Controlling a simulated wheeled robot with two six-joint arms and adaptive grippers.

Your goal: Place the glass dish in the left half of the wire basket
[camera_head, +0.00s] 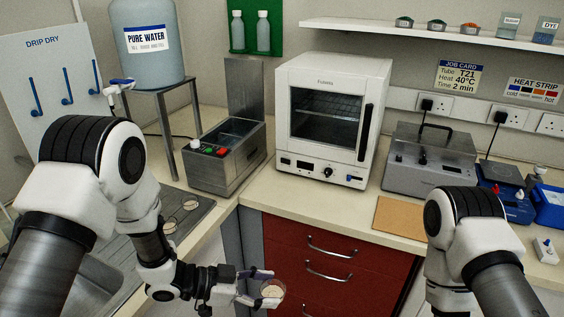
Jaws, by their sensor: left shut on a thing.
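My left gripper (263,287) is low in the head view, in front of the red drawers. It is shut on a small round clear glass dish (273,291), with a finger above and a finger below in the picture. The dish is held in the air, clear of the counter. Its far edge is partly hidden by the fingers. I cannot make out a wire basket in this view. My right arm comes in at the lower right, but its gripper is not in view.
More small round dishes (169,227) rest on the grey drainboard at left. A metal bath (225,158), a white oven (331,120) and a grey lidded appliance (430,163) line the counter. A brown board (402,216) lies at the front edge. The counter before the oven is clear.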

